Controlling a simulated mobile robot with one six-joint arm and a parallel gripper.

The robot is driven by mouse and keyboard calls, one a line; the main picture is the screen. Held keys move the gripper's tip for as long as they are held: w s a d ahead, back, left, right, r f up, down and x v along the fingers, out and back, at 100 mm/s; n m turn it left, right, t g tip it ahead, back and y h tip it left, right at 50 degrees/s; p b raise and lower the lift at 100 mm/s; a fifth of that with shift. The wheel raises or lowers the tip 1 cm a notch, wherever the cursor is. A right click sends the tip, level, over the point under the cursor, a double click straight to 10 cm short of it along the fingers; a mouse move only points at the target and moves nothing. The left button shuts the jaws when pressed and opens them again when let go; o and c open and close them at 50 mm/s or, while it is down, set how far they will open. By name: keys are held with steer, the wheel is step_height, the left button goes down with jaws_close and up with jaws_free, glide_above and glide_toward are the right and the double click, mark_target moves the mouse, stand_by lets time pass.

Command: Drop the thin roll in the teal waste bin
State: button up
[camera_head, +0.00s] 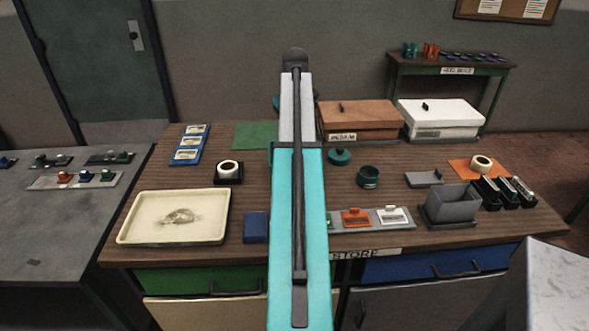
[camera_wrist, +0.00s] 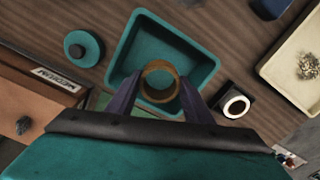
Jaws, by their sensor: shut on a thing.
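The thin roll (camera_wrist: 147,88), a yellow-brown ring, is held between the two fingers of my gripper (camera_wrist: 160,85) in the wrist view. My gripper is shut on it. The teal waste bin (camera_wrist: 208,72), an open square tub, lies beneath the roll in the wrist view, and the roll overlaps its lower part. I cannot tell how high above the bin floor the roll is. The visible bin floor is bare. In the head view my arm hides the bin, the roll and my fingers.
A white roll on a dark holder (camera_head: 229,171) and a cream tray (camera_head: 128,228) are on the left. A round teal lid (camera_wrist: 82,48) and a brown box (camera_head: 358,118) are near the bin.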

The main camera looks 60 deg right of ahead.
steer(key=shift+f+p, duration=0.6)
steer(key=shift+f, duration=2.45)
steer(key=shift+f+p, duration=0.45)
steer(key=shift+f, duration=1.4)
steer(key=shift+f, duration=0.15)
steer(key=o, duration=1)
steer(key=shift+o, duration=0.2)
step_height(320, 180, up, 12)
steer(key=b, duration=0.2)
steer(key=shift+r, duration=0.2)
